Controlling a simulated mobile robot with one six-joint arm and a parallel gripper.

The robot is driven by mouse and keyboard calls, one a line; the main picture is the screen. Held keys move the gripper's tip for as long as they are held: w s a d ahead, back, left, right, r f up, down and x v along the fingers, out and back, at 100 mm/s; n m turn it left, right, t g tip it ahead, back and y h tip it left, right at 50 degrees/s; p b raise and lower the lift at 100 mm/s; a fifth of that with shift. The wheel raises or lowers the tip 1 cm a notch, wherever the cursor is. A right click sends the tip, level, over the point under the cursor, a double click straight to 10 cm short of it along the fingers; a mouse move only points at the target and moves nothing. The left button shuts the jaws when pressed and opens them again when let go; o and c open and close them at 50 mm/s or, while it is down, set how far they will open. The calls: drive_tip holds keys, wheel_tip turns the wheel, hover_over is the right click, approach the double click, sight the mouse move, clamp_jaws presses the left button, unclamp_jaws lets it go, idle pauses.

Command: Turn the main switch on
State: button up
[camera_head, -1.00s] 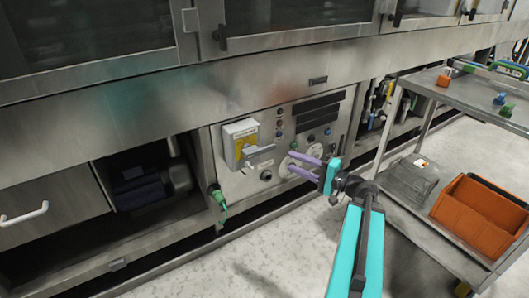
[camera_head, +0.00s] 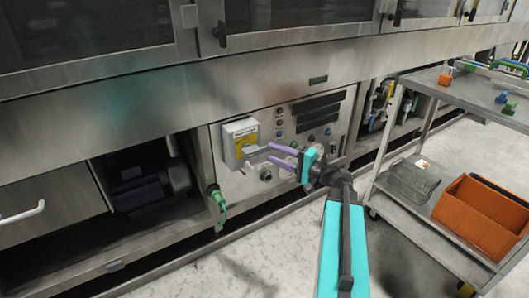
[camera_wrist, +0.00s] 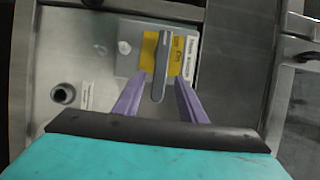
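The main switch is a grey box with a yellow plate (camera_head: 246,145) on the left of the control panel. Its grey lever handle (camera_head: 258,150) sticks out to the right in the head view. In the wrist view the handle (camera_wrist: 161,68) runs up and down over the yellow plate. My gripper (camera_head: 273,154) is open, with its two purple fingers at the handle. In the wrist view my gripper's fingers (camera_wrist: 160,95) stand on either side of the handle's lower end, with gaps showing. I cannot tell how deep the handle sits between them.
A panel of dark strips and knobs (camera_head: 318,111) lies right of the switch. A green-handled valve (camera_head: 219,198) is at lower left. A metal cart (camera_head: 450,105) with an orange bin (camera_head: 477,215) stands to the right. The floor in front is clear.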

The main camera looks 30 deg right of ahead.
sight(266, 150)
drive_tip(key=shift+b+x, duration=0.55)
drive_tip(key=shift+x, duration=2.1)
clamp_jaws()
